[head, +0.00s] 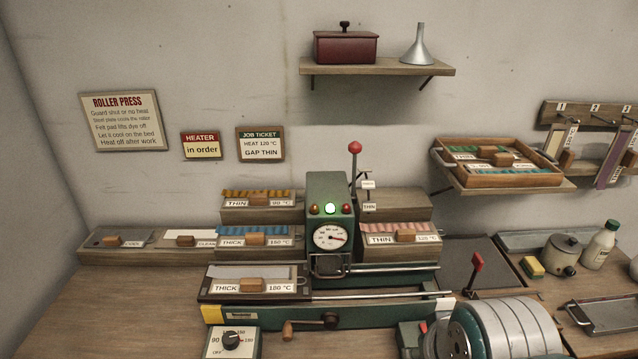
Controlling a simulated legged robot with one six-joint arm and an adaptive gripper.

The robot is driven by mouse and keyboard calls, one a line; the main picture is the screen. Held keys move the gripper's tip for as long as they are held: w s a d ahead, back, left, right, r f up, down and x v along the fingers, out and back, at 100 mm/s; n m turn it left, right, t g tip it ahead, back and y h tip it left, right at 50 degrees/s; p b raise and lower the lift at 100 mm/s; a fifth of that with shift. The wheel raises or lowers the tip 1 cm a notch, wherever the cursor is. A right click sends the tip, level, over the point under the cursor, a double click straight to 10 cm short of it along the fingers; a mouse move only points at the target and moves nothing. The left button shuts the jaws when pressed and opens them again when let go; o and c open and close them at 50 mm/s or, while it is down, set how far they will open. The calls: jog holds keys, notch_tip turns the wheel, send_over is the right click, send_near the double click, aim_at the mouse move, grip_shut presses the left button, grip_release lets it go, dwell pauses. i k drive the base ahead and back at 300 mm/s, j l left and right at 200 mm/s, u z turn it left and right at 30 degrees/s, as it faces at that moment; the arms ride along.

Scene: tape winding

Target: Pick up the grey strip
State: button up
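A grey strip (226,272) lies flat on a dark plate at the left end of the green roller press (329,190). A white label reading THICK 180 °C and a small wooden block (249,285) sit along its front edge. Another pale grey piece lies on the low wooden stand at the left, next to a wooden block and a label. My gripper is not in view, so its state does not show.
Stepped wooden stands (262,214) with orange, blue and pink strips flank the press. A black crank (318,321) and a dial box (231,341) stand in front. A large silver drum (507,328) stands lower right. Bare bench (130,300) lies at left.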

aim_at(245, 280)
jog(key=i+j, duration=0.1)
jog(key=j, duration=0.25)
jog(key=i+j, duration=0.1)
jog(key=j, duration=0.25)
jog(key=i+j, duration=0.1)
jog(key=j, duration=0.25)
jog(key=i+j, duration=0.1)
jog(key=j, duration=0.25)
